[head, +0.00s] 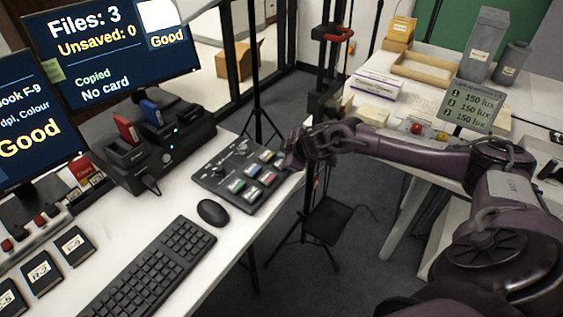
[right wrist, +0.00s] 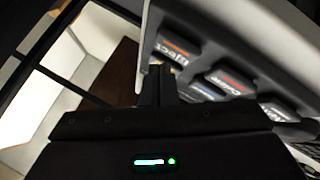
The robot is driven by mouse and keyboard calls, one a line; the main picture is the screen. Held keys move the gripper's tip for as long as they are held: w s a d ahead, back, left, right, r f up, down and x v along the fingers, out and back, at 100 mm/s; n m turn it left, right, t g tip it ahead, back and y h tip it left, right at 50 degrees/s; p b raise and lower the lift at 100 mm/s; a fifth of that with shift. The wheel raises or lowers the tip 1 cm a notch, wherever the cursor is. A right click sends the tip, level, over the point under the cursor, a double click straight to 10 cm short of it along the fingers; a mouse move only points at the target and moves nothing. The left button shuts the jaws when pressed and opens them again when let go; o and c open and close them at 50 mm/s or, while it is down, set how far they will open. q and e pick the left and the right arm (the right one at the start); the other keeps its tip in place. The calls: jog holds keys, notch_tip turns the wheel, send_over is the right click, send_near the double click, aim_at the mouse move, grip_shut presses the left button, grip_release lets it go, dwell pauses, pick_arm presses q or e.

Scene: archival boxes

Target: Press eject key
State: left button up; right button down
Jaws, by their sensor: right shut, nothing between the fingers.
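The control panel (head: 222,178) lies at the right edge of the white desk, with several keys bearing coloured stripes. In the right wrist view the key labelled eject (right wrist: 174,52), with an orange stripe, sits close beyond my fingertips. My right gripper (head: 287,164) is shut and empty, at the panel's right edge beside the keys. In the right wrist view its closed fingers (right wrist: 160,78) point towards the eject key. I cannot tell whether they touch it. My left gripper is not in view.
A card reader dock (head: 155,150) with a red and a blue card stands left of the panel. A mouse (head: 212,212) and keyboard (head: 152,268) are in front. The monitor (head: 110,50) reads "Copied" and "No card". Tripod legs stand beyond the desk.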

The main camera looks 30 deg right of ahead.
jog(key=shift+f, duration=0.45)
jog(key=shift+f+b, duration=0.3)
jog(key=shift+f, duration=0.25)
dwell(0.9)
jog(key=shift+r+p, duration=0.9)
jog(key=shift+p, duration=0.05)
notch_tip(320, 180, up, 5)
jog(key=p, duration=0.5)
jog(key=shift+r, duration=0.1)
